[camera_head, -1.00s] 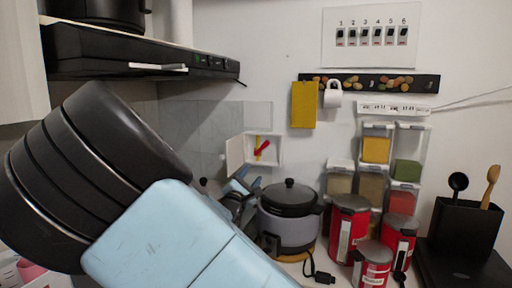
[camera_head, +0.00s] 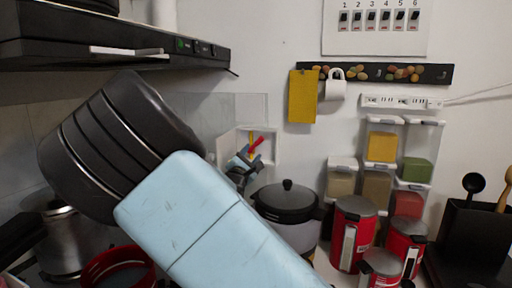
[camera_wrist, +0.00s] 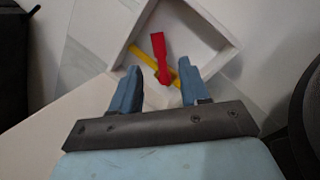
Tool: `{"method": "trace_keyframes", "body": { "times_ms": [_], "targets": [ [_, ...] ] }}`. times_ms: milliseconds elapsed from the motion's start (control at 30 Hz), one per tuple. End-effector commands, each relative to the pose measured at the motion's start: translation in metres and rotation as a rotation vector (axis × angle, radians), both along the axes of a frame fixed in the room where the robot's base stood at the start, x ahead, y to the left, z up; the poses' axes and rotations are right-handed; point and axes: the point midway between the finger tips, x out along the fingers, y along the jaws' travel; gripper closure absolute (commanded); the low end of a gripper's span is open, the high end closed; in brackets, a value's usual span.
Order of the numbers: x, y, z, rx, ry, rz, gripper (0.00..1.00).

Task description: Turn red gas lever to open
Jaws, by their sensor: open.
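The red gas lever (camera_head: 256,145) sits on a yellow pipe (camera_head: 251,135) inside a white open box (camera_head: 272,147) on the back wall. In the wrist view the red lever (camera_wrist: 159,50) points up in the picture and crosses the slanted yellow pipe (camera_wrist: 141,52). My gripper (camera_wrist: 159,68) is open, with blue fingers on either side of the lever's lower part in the picture. I see no clear contact, and the depth gap is hard to judge. In the head view my gripper (camera_head: 243,164) is at the box's lower front and partly covers the box.
A dark-lidded cooker (camera_head: 287,200) stands just right of and below my gripper. Red canisters (camera_head: 353,232) and stacked spice dispensers (camera_head: 375,187) stand farther right. A black range hood (camera_head: 110,48) hangs at upper left. A red pot (camera_head: 118,268) is at lower left.

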Motion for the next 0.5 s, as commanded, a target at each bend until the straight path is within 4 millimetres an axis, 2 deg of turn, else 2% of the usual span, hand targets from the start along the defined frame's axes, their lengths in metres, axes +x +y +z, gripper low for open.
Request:
{"method": "trace_keyframes", "body": {
  "times_ms": [200, 500],
  "targets": [
    [0.031, -0.013, 0.010, 0.000, 0.000, -0.001, 0.55],
    [0.054, -0.022, 0.017, 0.000, 0.001, -0.001, 0.55]
  ]
}}
